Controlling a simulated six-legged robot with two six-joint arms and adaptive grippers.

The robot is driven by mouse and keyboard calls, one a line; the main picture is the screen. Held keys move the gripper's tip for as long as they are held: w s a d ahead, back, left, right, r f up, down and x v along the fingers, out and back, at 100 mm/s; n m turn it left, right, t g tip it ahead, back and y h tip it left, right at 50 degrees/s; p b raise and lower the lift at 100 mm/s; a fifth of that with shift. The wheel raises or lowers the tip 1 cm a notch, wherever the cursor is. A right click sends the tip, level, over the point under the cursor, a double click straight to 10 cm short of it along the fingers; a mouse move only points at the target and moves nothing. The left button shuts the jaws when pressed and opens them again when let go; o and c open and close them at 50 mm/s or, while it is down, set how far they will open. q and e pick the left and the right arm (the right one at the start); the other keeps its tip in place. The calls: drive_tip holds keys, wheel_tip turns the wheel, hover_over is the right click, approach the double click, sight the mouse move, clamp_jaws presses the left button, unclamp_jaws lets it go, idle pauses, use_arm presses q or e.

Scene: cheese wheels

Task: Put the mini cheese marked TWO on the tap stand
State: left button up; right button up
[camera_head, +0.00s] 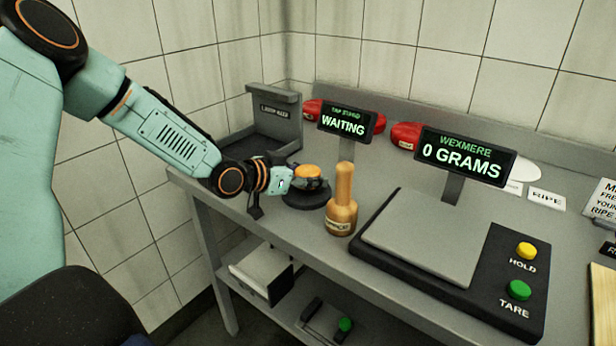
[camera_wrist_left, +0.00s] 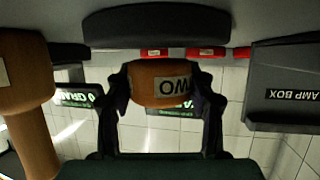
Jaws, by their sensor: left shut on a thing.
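My left gripper (camera_head: 292,180) is shut on a small orange mini cheese (camera_head: 308,171), right at the round black tap stand (camera_head: 312,201). In the left wrist view, which is upside down, the cheese (camera_wrist_left: 160,68) sits between both fingers and its label reads TWO. The dark disc of the stand (camera_wrist_left: 157,25) lies directly beneath the cheese there. I cannot tell whether the cheese touches it. The tap stand's display (camera_head: 343,124) reads WAITING. My right gripper is not in view.
A wooden mallet-like tool (camera_head: 342,205) stands upright just right of the tap stand. Further right is a scale (camera_head: 425,235) reading 0 GRAMS. A grey lamp box (camera_head: 275,120) stands behind left. Red cheeses (camera_head: 405,135) lie at the back. The bench's front edge is close.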

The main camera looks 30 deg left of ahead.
use_arm(q)
drive_tip(key=shift+d+f, duration=0.1)
drive_tip(key=shift+s, duration=0.4)
drive_tip(key=shift+a+f+b, duration=0.2)
drive_tip(key=shift+f+b, duration=0.05)
drive_tip(key=shift+b, duration=0.1)
drive_tip(key=shift+d, duration=0.1)
drive_tip(key=o, duration=1.3)
drive_tip(key=shift+s+f, duration=0.1)
